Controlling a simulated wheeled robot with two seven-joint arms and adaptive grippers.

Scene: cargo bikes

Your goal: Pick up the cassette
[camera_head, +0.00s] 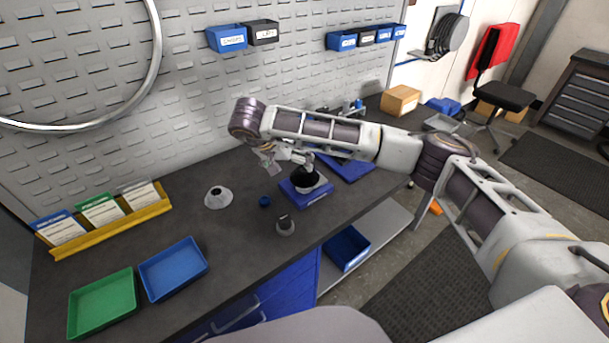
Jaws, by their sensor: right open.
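A silver, cone-shaped part with a dark hole in its top, which looks like the cassette (218,198), stands on the dark workbench left of centre. My right gripper (287,158) hangs from the arm coming in from the right. It is open, seems empty, and is above the bench, to the right of and farther back than the cassette. It is apart from the cassette and partly overlaps the view of a black round part (306,181) on a blue base. My left gripper is not in view.
A small blue cylinder (265,201) and a dark-topped grey part (286,226) stand right of the cassette. A blue tray (174,269), a green tray (102,304) and a yellow card rack (110,231) are at the left. The bench just in front of the cassette is clear.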

